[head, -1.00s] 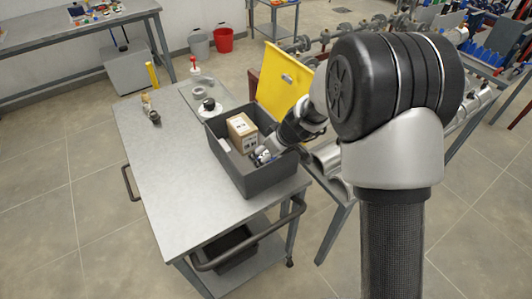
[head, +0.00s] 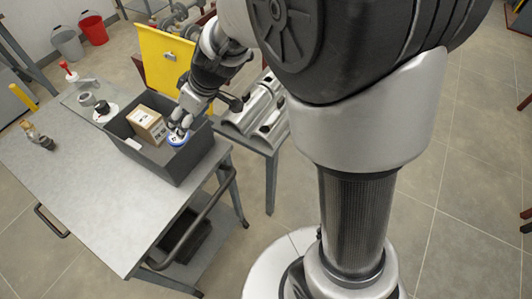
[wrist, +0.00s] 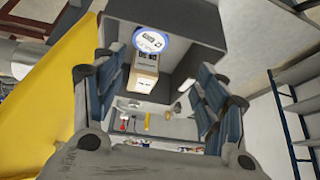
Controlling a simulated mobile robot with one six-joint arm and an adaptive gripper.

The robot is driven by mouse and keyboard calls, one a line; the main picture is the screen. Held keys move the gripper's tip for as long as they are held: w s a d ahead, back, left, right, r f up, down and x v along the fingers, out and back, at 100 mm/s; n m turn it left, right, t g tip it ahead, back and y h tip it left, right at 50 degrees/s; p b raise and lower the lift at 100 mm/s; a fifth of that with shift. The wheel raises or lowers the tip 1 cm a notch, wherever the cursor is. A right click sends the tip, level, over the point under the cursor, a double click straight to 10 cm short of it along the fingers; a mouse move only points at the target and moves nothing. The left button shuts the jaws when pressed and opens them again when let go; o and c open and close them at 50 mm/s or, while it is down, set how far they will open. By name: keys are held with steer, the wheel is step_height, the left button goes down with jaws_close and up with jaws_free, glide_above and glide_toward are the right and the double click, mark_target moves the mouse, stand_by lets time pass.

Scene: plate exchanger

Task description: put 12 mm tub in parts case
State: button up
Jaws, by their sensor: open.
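The tub (head: 177,138) is round and white with a blue rim, and lies in the right part of the grey parts case (head: 172,172). In the wrist view the tub (wrist: 149,41) is flat, label towards the camera, beside a brown cardboard box (wrist: 143,78). My gripper (head: 183,121) is just above the tub in the head view. In the wrist view my gripper (wrist: 150,70) has its fingers spread wide, with nothing held between them. A gap between the fingers and the tub shows there.
The cardboard box (head: 148,124) stands inside the case to the left of the tub. A yellow panel (head: 165,55) rises behind the case, close to my arm. A white round item with a grey top (head: 104,108) stands left of the case. The table's front left is clear.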

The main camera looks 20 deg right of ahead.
steer(key=s+d+r+m+h, duration=0.1)
steer(key=s+d+r+m, duration=0.25)
steer(key=s+r, duration=0.65)
steer(key=s+d+m+h, duration=0.1)
steer(key=s+d+m, duration=0.1)
steer(key=s, duration=0.6)
steer(key=s+d+m+h, duration=0.2)
steer(key=s+d, duration=0.3)
steer(key=s, duration=0.3)
steer(key=shift+s+f, duration=0.2)
steer(key=shift+s, duration=0.15)
steer(key=shift+d, duration=0.1)
steer(key=shift+c, duration=0.2)
